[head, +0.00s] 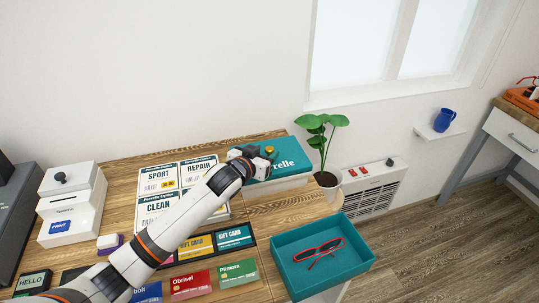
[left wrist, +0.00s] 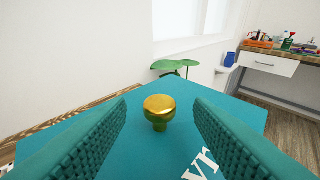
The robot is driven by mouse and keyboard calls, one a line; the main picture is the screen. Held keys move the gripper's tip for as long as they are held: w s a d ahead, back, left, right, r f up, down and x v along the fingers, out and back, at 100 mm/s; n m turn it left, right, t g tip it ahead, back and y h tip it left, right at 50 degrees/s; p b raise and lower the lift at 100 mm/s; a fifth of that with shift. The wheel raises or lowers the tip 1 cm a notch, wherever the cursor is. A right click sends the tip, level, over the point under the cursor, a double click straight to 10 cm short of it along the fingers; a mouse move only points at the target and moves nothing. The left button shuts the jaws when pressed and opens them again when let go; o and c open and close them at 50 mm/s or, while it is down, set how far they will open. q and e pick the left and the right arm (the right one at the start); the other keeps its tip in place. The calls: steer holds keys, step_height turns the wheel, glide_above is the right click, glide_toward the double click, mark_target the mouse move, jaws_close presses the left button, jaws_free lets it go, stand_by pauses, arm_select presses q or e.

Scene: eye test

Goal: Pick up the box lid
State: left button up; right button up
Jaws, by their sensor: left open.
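The box lid (head: 292,162) is teal with pale lettering and lies on a white box at the back right of the wooden counter. Its gold knob (head: 269,149) shows beside my left gripper (head: 262,155). In the left wrist view the knob (left wrist: 159,108) stands upright on the lid (left wrist: 150,158), between the two ridged fingers of my open left gripper (left wrist: 161,105). There is a gap on each side of the knob, so neither finger appears to touch it. My arm covers part of the counter. My right gripper is not in view.
An open teal box (head: 357,263) with red glasses (head: 320,253) stands at the front right. Upright-labelled cards (head: 158,180) and gift cards (head: 191,285) lie left of the lid. A potted plant (head: 325,178) stands just right of it.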

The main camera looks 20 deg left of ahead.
mark_target(269, 148)
arm_select(q)
steer(key=shift+x, duration=1.8)
steer(key=c, duration=1)
steer(key=shift+r, duration=0.2)
